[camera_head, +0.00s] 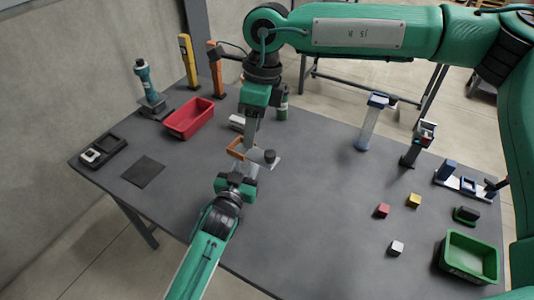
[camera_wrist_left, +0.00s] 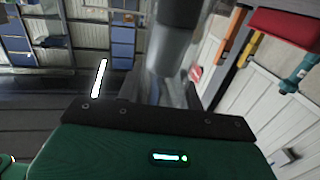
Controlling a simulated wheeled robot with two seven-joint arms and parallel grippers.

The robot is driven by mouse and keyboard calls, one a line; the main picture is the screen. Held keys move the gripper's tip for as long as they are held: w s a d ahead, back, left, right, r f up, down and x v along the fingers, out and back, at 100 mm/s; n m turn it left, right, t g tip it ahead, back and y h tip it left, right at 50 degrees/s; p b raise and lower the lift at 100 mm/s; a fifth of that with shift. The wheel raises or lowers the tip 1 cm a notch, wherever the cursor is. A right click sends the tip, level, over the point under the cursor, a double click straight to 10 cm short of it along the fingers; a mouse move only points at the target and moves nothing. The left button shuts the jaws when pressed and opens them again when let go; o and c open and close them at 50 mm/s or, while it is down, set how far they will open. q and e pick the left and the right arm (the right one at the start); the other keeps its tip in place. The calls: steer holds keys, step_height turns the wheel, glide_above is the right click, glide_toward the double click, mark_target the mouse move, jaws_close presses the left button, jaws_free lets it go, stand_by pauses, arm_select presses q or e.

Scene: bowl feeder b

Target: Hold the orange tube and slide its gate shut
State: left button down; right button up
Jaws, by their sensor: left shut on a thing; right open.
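The orange tube (camera_head: 236,150) is near the middle of the table, its orange part showing beside my gripper fingers. A pale gate plate with a dark round knob (camera_head: 270,157) sticks out to its right. My left gripper (camera_head: 243,168) is shut on the tube from the near side. In the left wrist view a grey cylinder (camera_wrist_left: 172,45) stands between the fingers, probably the tube. My right gripper (camera_head: 249,128) is open and points down just above the orange part, left of the knob. Its fingers hide part of the tube; I cannot tell whether they touch it.
A blue-topped tube (camera_head: 368,125) and a dark post (camera_head: 412,150) stand at right. Red (camera_head: 382,210), yellow (camera_head: 413,200) and white (camera_head: 396,248) cubes lie before a green bin (camera_head: 470,240). A red bin (camera_head: 180,128) is at left. The table's middle right is clear.

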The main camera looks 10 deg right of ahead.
steer(key=s+a+n+g+y, duration=0.1)
steer(key=a+y, duration=0.1)
steer(key=n+g+y, duration=0.3)
steer(key=n+y, duration=0.1)
steer(key=y, duration=0.7)
glide_above(270, 152)
steer(key=d, duration=0.2)
steer(key=f, duration=0.4)
steer(key=shift+a+f, duration=0.2)
steer(key=shift+a, duration=0.05)
steer(key=d+f+t+y, duration=0.35)
steer(key=d+f, duration=0.25)
steer(key=d, duration=0.4)
steer(key=shift+h, duration=0.25)
steer(key=a, duration=1.1)
steer(key=shift+s+a+r, duration=0.1)
steer(key=shift+a+r, duration=0.1)
jaws_close()
